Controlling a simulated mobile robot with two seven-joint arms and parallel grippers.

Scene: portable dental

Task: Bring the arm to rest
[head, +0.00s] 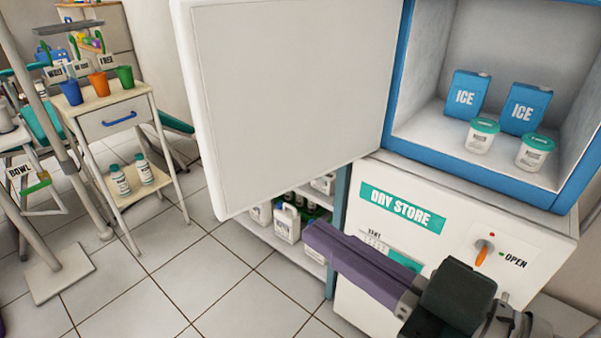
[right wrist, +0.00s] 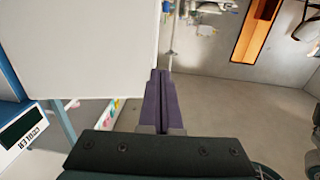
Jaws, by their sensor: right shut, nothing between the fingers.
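My right gripper (head: 312,232) comes in from the lower right of the head view. Its long purple fingers are shut with nothing between them, and they point left in front of the day store cabinet (head: 362,222). In the right wrist view the shut fingers (right wrist: 160,75) point up the picture, beside the edge of the open white door (right wrist: 80,50). That door also fills the upper middle of the head view (head: 290,90). My left gripper is not in view.
The open blue-framed compartment holds two blue ice packs (head: 466,93) and two lidded tubs (head: 482,136). An orange knob (head: 483,252) is on the cabinet front. White jugs (head: 287,222) stand on a low shelf. A trolley (head: 112,118) with cups stands left. Floor between (head: 200,270) is clear.

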